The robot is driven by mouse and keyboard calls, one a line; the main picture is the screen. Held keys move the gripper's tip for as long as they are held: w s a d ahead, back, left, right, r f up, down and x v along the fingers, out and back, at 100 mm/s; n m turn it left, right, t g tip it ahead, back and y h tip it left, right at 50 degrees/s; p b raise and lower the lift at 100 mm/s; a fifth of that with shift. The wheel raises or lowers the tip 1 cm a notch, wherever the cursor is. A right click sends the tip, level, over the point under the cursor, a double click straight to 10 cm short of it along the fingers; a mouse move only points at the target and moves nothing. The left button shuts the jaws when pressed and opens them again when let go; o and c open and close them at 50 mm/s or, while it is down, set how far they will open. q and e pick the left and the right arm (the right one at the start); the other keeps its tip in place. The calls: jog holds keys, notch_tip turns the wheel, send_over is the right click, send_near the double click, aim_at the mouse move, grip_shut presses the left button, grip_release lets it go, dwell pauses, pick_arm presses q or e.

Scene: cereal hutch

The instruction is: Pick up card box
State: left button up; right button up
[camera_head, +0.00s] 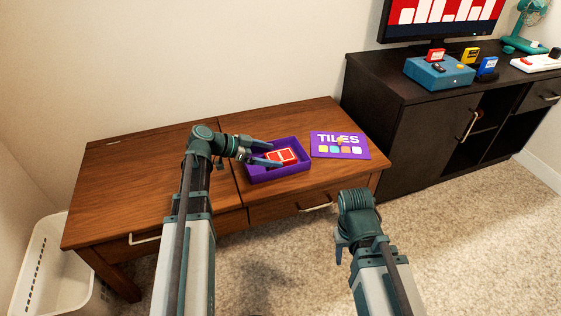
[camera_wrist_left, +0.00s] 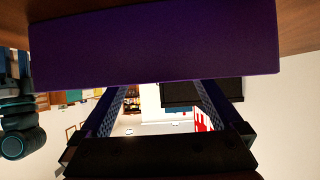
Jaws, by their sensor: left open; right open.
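The card box (camera_head: 284,156) is red with a white border and lies inside an open purple tray (camera_head: 300,170) on the wooden desk. My left gripper (camera_head: 276,155) reaches over the tray's left side with its fingers spread at the left end of the card box. In the left wrist view a purple wall (camera_wrist_left: 155,45) fills the upper part, and a little red (camera_wrist_left: 202,122) shows near one finger. Contact with the card box cannot be told. My right gripper (camera_head: 340,248) hangs in front of the desk, away from the tray, its fingers partly hidden.
A purple TILES lid (camera_head: 352,152) lies to the right of the tray. The left part of the wooden desk (camera_head: 130,190) is clear. A dark cabinet (camera_head: 410,135) stands at the right with a teal box (camera_head: 438,76) on top. A white basket (camera_head: 50,270) stands at the lower left.

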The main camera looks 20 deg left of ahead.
aim_at(276, 157)
pick_arm(q)
jog(key=x, duration=0.2)
jog(key=shift+w+d+f+b, duration=0.2)
jog(key=shift+d+b, duration=0.05)
jog(key=shift+b, duration=0.1)
jog(key=shift+c, duration=0.3)
jog(key=c, duration=1.2)
jog(key=shift+r, duration=0.1)
jog(key=shift+r+p, duration=0.45)
jog(key=shift+p, duration=0.1)
notch_tip(276, 157, up, 3)
jog(key=p, duration=0.3)
jog(key=shift+r, duration=0.15)
jog(key=s+d, duration=0.1)
jog(key=d, duration=0.4)
jog(key=s+d, duration=0.2)
jog(key=d, duration=0.3)
jog(key=s+d+p, duration=0.1)
jog(key=s+d, duration=0.1)
jog(key=d, duration=0.3)
jog(key=shift+s+r, duration=0.1)
jog(key=shift+r, duration=0.25)
